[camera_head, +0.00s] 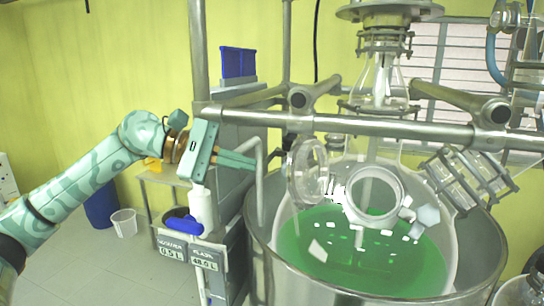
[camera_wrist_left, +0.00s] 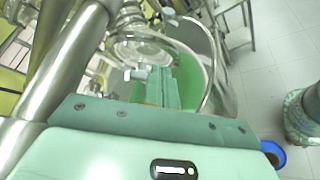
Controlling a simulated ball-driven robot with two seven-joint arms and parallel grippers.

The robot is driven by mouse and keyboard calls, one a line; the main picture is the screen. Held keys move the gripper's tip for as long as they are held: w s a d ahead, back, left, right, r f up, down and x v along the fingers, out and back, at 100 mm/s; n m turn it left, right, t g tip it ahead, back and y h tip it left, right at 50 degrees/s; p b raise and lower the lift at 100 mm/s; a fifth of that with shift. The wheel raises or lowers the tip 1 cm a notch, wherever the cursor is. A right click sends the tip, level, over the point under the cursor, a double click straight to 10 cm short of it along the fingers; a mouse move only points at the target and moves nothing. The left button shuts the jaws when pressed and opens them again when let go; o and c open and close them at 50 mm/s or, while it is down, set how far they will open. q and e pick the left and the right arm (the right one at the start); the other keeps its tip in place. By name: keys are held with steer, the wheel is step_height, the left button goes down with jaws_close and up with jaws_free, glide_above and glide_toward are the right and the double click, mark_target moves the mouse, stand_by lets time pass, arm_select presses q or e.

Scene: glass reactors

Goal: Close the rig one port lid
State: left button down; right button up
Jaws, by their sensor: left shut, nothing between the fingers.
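The port lid (camera_head: 307,172) is a round glass disc in a clear rim. It stands tilted up, open, at the left of the round port (camera_head: 374,190) on the glass reactor. The port mouth is uncovered. Green liquid (camera_head: 350,250) shows inside the vessel. My left gripper (camera_head: 254,163) is shut and empty, its fingers pointing right toward the lid. In the head view a gap shows between the fingertips and the lid. The wrist view shows the shut fingers (camera_wrist_left: 160,76) in front of blurred glass and metal parts; I cannot tell which is the lid. My right gripper is out of view.
A horizontal steel bar (camera_head: 400,128) crosses above the vessel. A steel jacket (camera_head: 262,225) surrounds it, and a bent pipe (camera_head: 258,160) stands near my fingertips. A glass tube rack (camera_head: 468,178) is at the right. A cart (camera_head: 165,190) and bin (camera_head: 125,222) stand at left.

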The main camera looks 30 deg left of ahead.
arm_select(q)
steer(key=shift+p+x, duration=1.2)
steer(key=shift+x, duration=1.7)
steer(key=shift+r, duration=0.1)
